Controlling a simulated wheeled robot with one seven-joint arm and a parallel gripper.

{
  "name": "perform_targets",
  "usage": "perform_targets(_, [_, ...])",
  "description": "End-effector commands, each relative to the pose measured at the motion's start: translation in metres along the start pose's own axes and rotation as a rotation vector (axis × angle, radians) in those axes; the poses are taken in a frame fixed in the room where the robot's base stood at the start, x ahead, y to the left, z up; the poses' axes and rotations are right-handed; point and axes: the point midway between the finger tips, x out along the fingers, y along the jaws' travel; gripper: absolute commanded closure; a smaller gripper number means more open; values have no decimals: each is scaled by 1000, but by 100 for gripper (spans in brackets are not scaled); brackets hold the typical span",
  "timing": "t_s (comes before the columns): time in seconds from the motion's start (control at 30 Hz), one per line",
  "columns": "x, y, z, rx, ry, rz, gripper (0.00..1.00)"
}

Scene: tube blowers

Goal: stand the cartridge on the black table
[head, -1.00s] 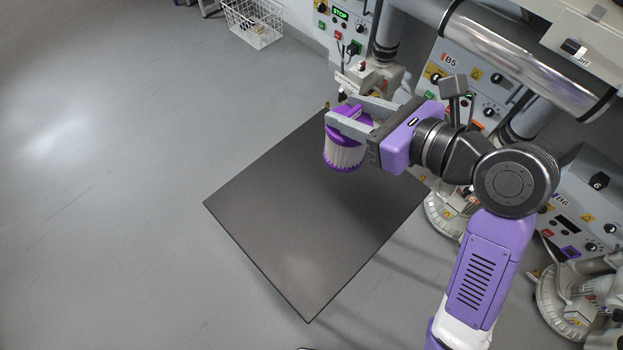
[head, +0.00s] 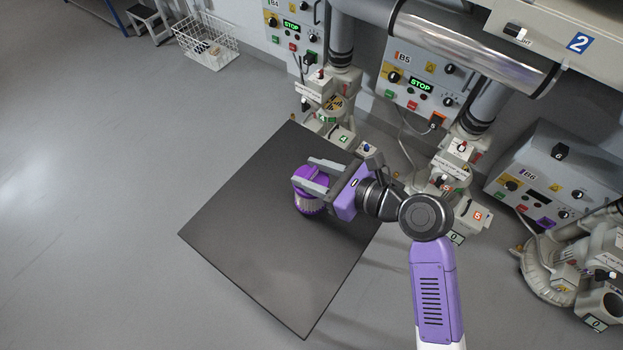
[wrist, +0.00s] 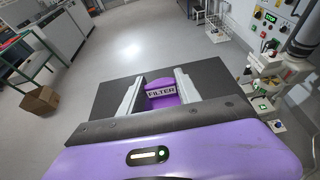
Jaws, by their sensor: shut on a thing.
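The cartridge (head: 309,203) has a purple cap and a pale ribbed body. My gripper (head: 318,176) is shut on its purple top, with one grey finger on each side. The cartridge looks upright, over the black table (head: 250,270). I cannot tell whether its base touches the surface. In the wrist view, the cartridge's purple top with a FILTER label (wrist: 161,92) shows between the two fingers (wrist: 158,92). Its lower body is hidden there.
Blower machines with panels marked B5 (head: 420,75) and B6 (head: 555,180) stand along the right and back. A white wire basket (head: 206,42) is at the back left. The black table's left and front parts are bare. A cardboard box (wrist: 40,100) lies on the floor.

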Motion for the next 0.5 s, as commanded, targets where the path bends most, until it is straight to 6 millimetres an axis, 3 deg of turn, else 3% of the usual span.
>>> perform_targets(0.2, [11,0,-26,1,0,1,100])
perform_targets(0.5, [12,0,-28,0,-1,0,100])
